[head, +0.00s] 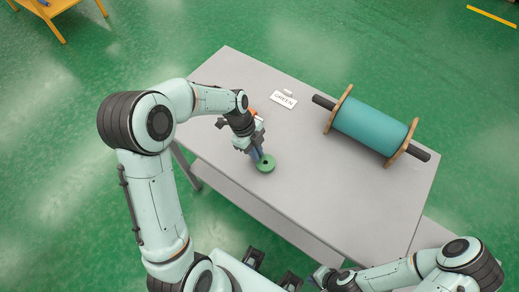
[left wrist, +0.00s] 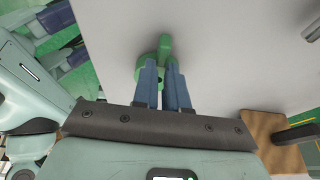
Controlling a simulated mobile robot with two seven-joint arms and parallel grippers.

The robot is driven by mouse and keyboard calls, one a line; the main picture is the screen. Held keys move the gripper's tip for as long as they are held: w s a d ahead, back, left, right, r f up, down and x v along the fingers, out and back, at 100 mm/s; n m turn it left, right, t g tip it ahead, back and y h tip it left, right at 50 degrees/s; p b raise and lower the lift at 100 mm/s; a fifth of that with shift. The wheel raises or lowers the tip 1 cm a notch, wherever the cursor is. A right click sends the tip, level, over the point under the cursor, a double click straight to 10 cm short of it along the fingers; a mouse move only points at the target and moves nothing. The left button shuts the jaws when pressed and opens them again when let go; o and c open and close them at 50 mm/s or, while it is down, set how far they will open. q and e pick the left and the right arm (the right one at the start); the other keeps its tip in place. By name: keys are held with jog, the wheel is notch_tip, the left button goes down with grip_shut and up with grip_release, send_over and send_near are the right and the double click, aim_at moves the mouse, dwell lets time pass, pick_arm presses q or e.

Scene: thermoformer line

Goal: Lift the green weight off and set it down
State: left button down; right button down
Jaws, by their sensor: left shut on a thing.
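A white card reading GREEN (head: 284,100) lies near the back edge, with a small white piece (head: 288,92) beside it. A teal roll (head: 370,124) with wooden end discs lies at the back right. An orange thing (head: 252,112) is partly hidden by my left arm. The table's middle is clear.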

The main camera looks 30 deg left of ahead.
pick_arm(q)
jog(key=c, duration=1.1)
grip_release()
jog(key=v, duration=1.3)
jog(key=shift+r+p, duration=0.15)
jog(key=shift+p, duration=0.2)
jog(key=shift+a, duration=0.15)
